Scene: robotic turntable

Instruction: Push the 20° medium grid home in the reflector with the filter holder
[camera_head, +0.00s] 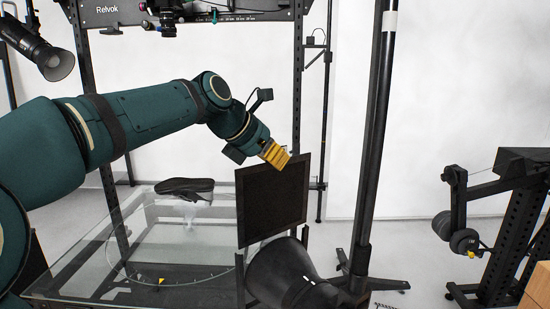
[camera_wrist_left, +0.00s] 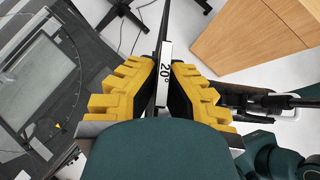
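The 20° grid (camera_head: 270,200) is a dark square panel standing upright and slightly turned in the head view. Its lower edge meets the black cone-shaped reflector (camera_head: 283,272), with dark uprights of the holder at either side; how deep the panel sits is hidden. My left gripper (camera_head: 277,155), with yellow ribbed fingers, is at the panel's top edge. In the left wrist view the fingers (camera_wrist_left: 164,85) close on the thin edge with the white "20°" label (camera_wrist_left: 165,72). My right gripper does not show.
A glass turntable (camera_head: 135,245) lies to the left, with a dark shoe (camera_head: 185,187) above it. A black pole (camera_head: 372,150) stands close right of the panel. A wooden box (camera_head: 541,283) is at the far right. A black lamp (camera_head: 38,50) hangs upper left.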

